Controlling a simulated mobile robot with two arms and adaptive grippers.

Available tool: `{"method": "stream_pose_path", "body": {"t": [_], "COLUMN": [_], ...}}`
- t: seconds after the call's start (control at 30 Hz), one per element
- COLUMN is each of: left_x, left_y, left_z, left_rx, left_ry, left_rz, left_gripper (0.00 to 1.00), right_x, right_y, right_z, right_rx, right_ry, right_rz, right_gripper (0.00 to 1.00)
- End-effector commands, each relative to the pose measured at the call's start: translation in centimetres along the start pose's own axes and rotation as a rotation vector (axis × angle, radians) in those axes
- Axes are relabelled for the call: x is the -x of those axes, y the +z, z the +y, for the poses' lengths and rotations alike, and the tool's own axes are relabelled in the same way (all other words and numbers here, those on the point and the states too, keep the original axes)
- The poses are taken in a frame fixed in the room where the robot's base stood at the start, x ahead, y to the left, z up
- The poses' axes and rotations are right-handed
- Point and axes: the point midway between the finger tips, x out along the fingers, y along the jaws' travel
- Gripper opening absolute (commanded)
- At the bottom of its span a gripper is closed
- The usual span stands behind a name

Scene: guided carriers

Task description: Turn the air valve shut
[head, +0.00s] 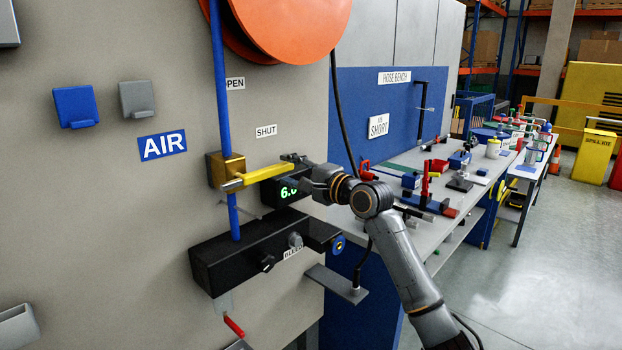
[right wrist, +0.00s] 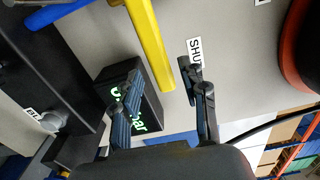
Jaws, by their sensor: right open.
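The air valve (head: 226,168) is a brass body on a vertical blue pipe (head: 222,90). Its yellow lever (head: 262,174) points right, across the pipe, below the SHUT label (head: 266,131); the OPEN label (head: 235,83) is higher up. My right gripper (head: 299,172) is at the lever's free end. In the right wrist view the gripper (right wrist: 152,80) is open, with the lever's end (right wrist: 160,70) between its fingers and no clear contact. My left gripper is not in view.
A black gauge with green digits (head: 288,193) sits just behind and below my right gripper. A black manifold (head: 225,262) with knobs is lower. An orange reel (head: 295,25) hangs above. The hose bench (head: 400,165) stands to the right.

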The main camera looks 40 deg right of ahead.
Motion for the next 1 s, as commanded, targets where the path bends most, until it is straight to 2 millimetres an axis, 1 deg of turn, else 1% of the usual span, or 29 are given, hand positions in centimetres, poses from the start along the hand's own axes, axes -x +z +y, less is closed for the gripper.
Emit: {"method": "stream_pose_path", "body": {"t": [0.03,0.2,0.3,0.43,0.6,1.0], "left_x": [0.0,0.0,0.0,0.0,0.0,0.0], "left_y": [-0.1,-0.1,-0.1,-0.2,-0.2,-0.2], "left_z": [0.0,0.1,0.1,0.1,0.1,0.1], "left_rx": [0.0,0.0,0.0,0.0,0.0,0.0], "left_ry": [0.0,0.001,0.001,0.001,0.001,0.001], "left_rz": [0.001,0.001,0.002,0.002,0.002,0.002], "left_gripper": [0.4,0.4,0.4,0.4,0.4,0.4], "right_x": [1.1,4.6,6.4,8.1,9.0,9.1], "right_y": [0.0,-0.1,0.0,-0.1,-0.1,-0.1], "right_z": [0.2,0.2,0.1,0.2,0.1,0.1], "right_rx": [0.001,-0.001,0.0,-0.004,-0.003,-0.003], "right_ry": [0.002,0.003,0.002,0.002,0.001,0.001], "right_rz": [0.0,0.001,0.0,0.0,0.0,0.0], "right_gripper": [0.43,0.43,0.43,0.43,0.43,0.43]}}
